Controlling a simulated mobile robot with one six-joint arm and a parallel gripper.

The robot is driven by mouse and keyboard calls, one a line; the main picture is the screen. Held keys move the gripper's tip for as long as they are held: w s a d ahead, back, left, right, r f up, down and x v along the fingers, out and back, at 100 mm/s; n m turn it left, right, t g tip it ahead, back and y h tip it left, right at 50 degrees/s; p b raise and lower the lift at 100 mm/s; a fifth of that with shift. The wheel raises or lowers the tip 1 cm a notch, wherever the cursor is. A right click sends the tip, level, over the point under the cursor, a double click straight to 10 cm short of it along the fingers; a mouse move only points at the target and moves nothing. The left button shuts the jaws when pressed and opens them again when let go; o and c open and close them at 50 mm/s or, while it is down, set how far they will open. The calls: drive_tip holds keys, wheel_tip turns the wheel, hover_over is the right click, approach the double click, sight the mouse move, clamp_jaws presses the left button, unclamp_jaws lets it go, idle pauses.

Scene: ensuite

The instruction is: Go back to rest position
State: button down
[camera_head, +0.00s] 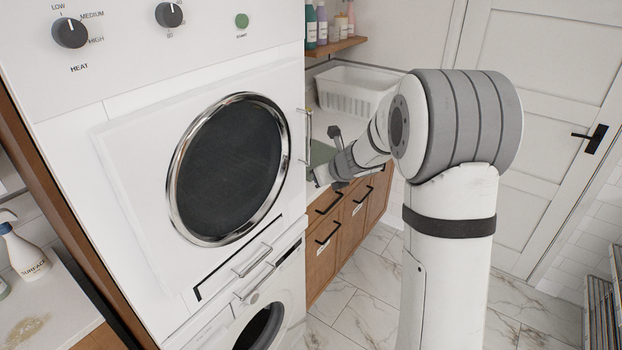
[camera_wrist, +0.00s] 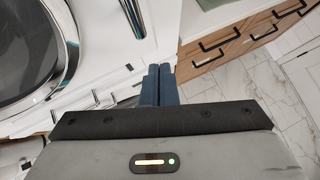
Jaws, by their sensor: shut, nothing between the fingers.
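My gripper shows in the wrist view (camera_wrist: 158,84) with its two blue-grey fingers side by side and closed, holding nothing. In the head view my arm reaches away from me, and the gripper end (camera_head: 322,176) is near the right side of the white dryer (camera_head: 120,150), partly hidden by the dryer's edge. The dryer's round dark door with a chrome rim (camera_head: 222,170) is closed. In the wrist view the round door (camera_wrist: 35,45) is at the upper left, and the fingers are in front of the machine's right edge. I cannot tell how close they are to it.
Wooden drawers with black handles (camera_head: 325,255) stand under a counter to the right of the machine. A white basket (camera_head: 345,92) sits on the counter. A white door (camera_head: 530,120) is at the right. Marble floor (camera_head: 365,290) is clear. A spray bottle (camera_head: 25,250) stands at left.

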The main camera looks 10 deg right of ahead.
drive_tip(key=s+d+r+m+t+h, duration=0.2)
drive_tip(key=s+d+r+m, duration=0.1)
drive_tip(key=r+m, duration=0.25)
drive_tip(key=s+d+r+m+t+h, duration=0.1)
drive_tip(key=s+d+r+m, duration=0.3)
drive_tip(key=r, duration=0.3)
drive_tip(key=s+d+r+m+h+b, duration=0.1)
drive_tip(key=s+d+m+h, duration=0.35)
drive_tip(key=m, duration=0.85)
drive_tip(key=s+a+f+m+g+y, duration=0.1)
drive_tip(key=s+a+f+m+g, duration=0.1)
drive_tip(key=s+m, duration=0.4)
drive_tip(key=s+a+f+m+g+y, duration=0.1)
drive_tip(key=s+a+f+m+g, duration=0.2)
drive_tip(key=s+m, duration=0.3)
drive_tip(key=s+a+f+m+g+y+b, duration=0.1)
drive_tip(key=s+a+f+m+g, duration=0.2)
drive_tip(key=s, duration=1)
drive_tip(key=a+f+m, duration=0.1)
drive_tip(key=m, duration=0.2)
drive_tip(key=shift+s+a, duration=0.2)
drive_tip(key=shift+s, duration=0.2)
drive_tip(key=shift+f+m, duration=0.1)
drive_tip(key=shift+m, duration=0.15)
